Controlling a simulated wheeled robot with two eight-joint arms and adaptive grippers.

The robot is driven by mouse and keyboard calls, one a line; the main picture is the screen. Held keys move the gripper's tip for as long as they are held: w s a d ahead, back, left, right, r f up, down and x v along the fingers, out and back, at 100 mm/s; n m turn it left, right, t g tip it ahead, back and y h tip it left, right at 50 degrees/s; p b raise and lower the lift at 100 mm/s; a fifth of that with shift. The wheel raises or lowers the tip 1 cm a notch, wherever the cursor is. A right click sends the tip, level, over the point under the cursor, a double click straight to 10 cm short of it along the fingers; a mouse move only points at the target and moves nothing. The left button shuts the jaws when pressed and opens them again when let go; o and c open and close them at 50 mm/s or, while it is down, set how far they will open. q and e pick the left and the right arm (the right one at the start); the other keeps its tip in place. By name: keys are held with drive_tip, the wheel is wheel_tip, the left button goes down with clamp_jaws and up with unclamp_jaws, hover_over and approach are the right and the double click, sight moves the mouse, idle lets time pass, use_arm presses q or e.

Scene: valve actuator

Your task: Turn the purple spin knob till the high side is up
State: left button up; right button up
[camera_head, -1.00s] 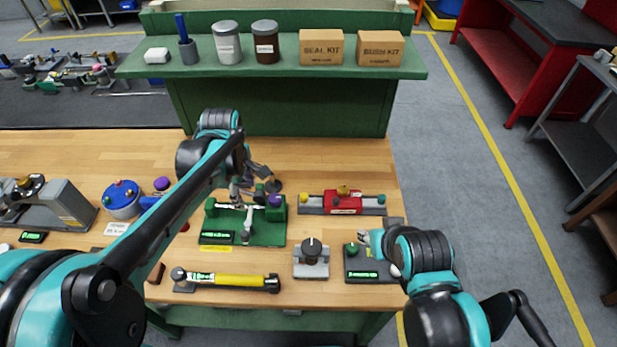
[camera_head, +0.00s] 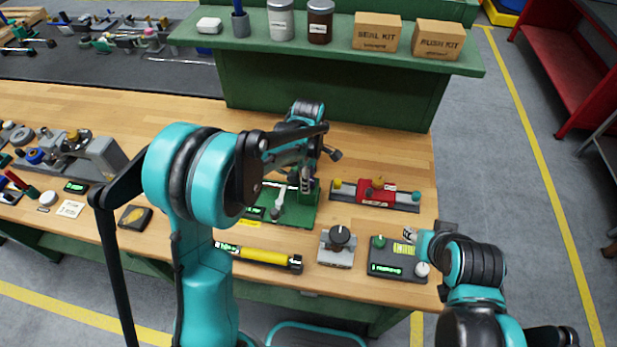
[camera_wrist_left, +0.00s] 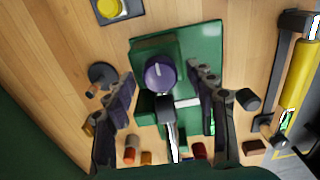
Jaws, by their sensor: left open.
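The purple spin knob (camera_wrist_left: 160,74) sits on the green fixture (camera_wrist_left: 150,47) in the left wrist view, with a pale mark on its face. My left gripper (camera_wrist_left: 163,84) is open, with its fingers on either side of the knob; I see no clear contact. In the head view my left gripper (camera_head: 308,172) is over the right part of the green fixture (camera_head: 296,215) and hides the knob. I cannot tell the height of the knob's sides. My right gripper (camera_head: 412,236) is by a dark box with a green knob (camera_head: 380,241); its fingers are too small to read.
A red block device (camera_head: 376,192) stands right of the fixture. A grey block with a black knob (camera_head: 339,237) and a yellow-handled tool (camera_head: 255,255) lie in front. A green shelf (camera_head: 340,48) with jars and boxes rises behind.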

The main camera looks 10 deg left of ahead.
use_arm(q)
drive_tip(key=c, duration=1.2)
drive_tip(key=shift+o, duration=0.2)
drive_tip(key=shift+m, duration=0.4)
drive_tip(key=m+b, duration=0.1)
drive_tip(key=m, duration=0.2)
drive_tip(key=shift+m, duration=0.4)
drive_tip(key=m, duration=0.5)
drive_tip(key=m+b, duration=0.1)
drive_tip(key=m, duration=0.4)
drive_tip(key=shift+m, duration=2.7)
